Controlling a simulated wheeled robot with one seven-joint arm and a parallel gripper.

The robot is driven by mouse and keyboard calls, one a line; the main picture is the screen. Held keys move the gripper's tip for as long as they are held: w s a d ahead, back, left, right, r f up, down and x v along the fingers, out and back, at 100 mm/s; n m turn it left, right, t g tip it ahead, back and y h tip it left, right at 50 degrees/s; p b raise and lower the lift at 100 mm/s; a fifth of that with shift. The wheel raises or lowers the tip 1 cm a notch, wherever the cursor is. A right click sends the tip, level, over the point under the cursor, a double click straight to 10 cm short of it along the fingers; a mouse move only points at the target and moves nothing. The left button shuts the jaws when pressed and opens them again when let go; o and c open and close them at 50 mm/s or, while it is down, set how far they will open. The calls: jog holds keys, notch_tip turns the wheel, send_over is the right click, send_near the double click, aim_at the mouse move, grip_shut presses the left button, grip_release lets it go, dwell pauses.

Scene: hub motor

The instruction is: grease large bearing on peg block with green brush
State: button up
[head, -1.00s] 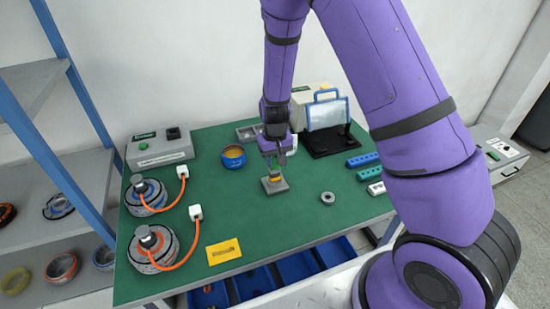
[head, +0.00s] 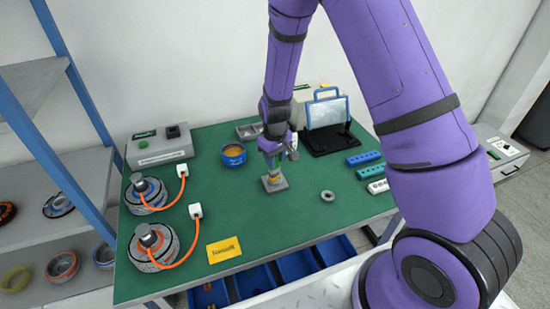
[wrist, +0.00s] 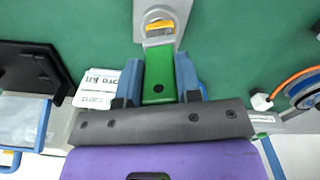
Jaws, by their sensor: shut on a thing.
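My gripper (head: 272,157) is shut on the green brush (wrist: 159,75), whose green handle lies between the blue fingers in the wrist view. The brush's yellow-orange tip (wrist: 159,28) is over the large bearing (wrist: 152,16), a pale ring on the grey peg block (wrist: 149,42). The tip seems to touch the bearing, but I cannot tell for sure. The blue grease tub (head: 233,157) with orange contents stands left of my gripper.
A grey ring (head: 328,196) lies right of the block. Blue, teal and white holders (head: 370,173) line the right edge. Two motors with orange cables (head: 152,246) stand at the left, near a yellow sign (head: 223,250). A black stand (head: 325,140) is behind.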

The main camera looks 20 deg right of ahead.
jog(key=m, duration=0.3)
jog(key=shift+m, duration=0.4)
jog(key=m, duration=0.4)
jog(key=n, duration=0.3)
jog(key=shift+n, duration=0.3)
jog(key=n, duration=0.4)
jog(key=m, duration=0.7)
jog(key=shift+m, duration=0.4)
